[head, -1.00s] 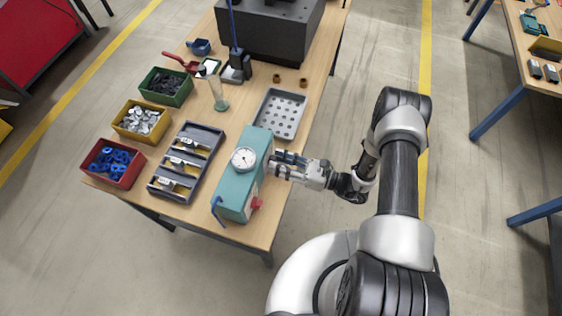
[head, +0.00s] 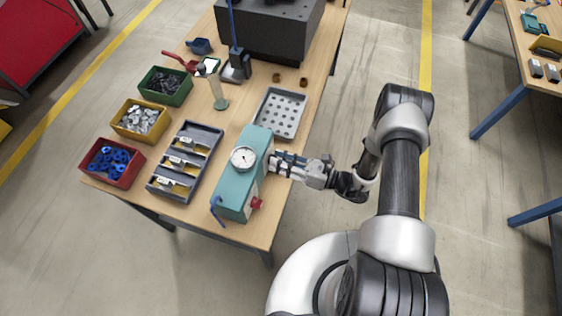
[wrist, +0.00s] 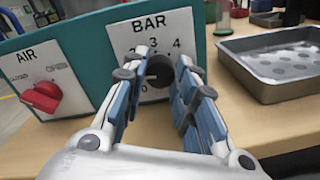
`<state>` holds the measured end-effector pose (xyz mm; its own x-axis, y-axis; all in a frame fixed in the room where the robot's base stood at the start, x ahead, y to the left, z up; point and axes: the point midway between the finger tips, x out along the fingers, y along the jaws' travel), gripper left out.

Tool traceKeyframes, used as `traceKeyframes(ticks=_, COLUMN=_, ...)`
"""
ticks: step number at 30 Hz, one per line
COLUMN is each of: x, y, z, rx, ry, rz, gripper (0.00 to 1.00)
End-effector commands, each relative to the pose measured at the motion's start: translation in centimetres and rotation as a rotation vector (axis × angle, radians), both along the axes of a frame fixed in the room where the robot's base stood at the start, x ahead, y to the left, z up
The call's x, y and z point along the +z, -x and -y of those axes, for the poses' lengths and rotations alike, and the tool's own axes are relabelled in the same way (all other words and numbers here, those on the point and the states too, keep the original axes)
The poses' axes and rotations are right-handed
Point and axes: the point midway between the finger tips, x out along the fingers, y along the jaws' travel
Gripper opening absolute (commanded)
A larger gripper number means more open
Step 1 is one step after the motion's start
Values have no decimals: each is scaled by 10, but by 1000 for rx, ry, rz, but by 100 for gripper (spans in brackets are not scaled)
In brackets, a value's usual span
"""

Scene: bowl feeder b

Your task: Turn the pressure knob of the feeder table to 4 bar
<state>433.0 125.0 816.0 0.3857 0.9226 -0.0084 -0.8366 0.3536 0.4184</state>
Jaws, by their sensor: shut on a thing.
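The teal feeder control box (head: 237,190) stands on the wooden table, with a round white gauge (head: 243,159) on top. The gauge needle is too small to read. In the wrist view, a white BAR plate (wrist: 173,32) carries a number scale; 2, 3 and 4 show, and a 0 at the lower left. The dark pressure knob (wrist: 159,69) sits below the numbers. My gripper (wrist: 160,75) is shut on the knob, with a finger on each side. It also shows at the box's right side in the head view (head: 271,164). The knob's pointer is hidden.
A red AIR switch (wrist: 41,97) is left of the BAR plate. A grey tray with holes (head: 280,112) lies behind my gripper. A grey compartment tray (head: 206,133) and red (head: 132,171), yellow and green bins stand to the left.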

Motion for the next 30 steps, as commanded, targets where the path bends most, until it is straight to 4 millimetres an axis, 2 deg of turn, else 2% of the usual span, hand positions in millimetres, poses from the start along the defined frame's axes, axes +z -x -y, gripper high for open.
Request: traceKeyframes(ticks=30, x=-1, y=-1, z=0, rx=0, ry=-325, rz=-897, gripper=2)
